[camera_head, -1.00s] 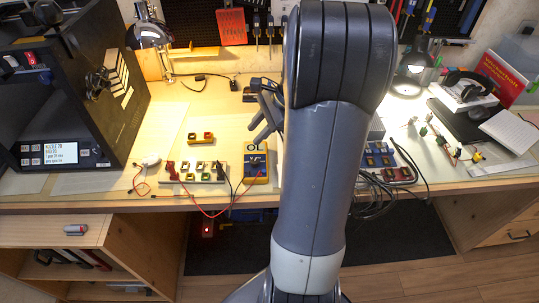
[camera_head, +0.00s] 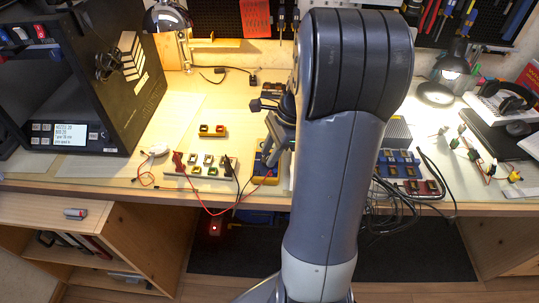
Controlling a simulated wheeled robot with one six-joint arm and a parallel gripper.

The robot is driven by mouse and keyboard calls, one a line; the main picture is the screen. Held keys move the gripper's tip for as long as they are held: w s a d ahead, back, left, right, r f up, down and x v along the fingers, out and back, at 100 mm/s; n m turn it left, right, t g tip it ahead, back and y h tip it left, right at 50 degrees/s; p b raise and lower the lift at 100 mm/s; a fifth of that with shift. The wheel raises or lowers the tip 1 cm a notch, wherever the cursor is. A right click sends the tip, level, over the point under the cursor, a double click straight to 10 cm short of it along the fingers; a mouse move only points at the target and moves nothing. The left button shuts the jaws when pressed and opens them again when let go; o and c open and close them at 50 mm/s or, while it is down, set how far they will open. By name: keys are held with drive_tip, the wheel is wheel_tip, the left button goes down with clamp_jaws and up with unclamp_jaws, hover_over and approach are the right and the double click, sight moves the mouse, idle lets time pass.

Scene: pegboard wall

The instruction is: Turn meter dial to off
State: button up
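The yellow meter (camera_head: 258,169) lies near the front edge of the bench, left of my arm. My gripper (camera_head: 269,160) is over the meter and covers most of its face. The dial is hidden behind the gripper, so its setting cannot be read. The fingers point down at the meter and overlap in this view. I cannot tell whether they are open or shut, or whether they touch the dial. Red and black leads (camera_head: 220,213) run at the meter's front left.
A component board (camera_head: 206,165) with leads stands left of the meter, and a small yellow block (camera_head: 212,131) lies behind it. A black machine (camera_head: 85,85) fills the left. Blue and red modules (camera_head: 407,170) and cables lie right of my arm. A lamp (camera_head: 167,20) stands behind.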

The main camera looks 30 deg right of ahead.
drive_tip(key=shift+a+f, duration=0.2)
drive_tip(key=shift+f, duration=0.2)
clamp_jaws()
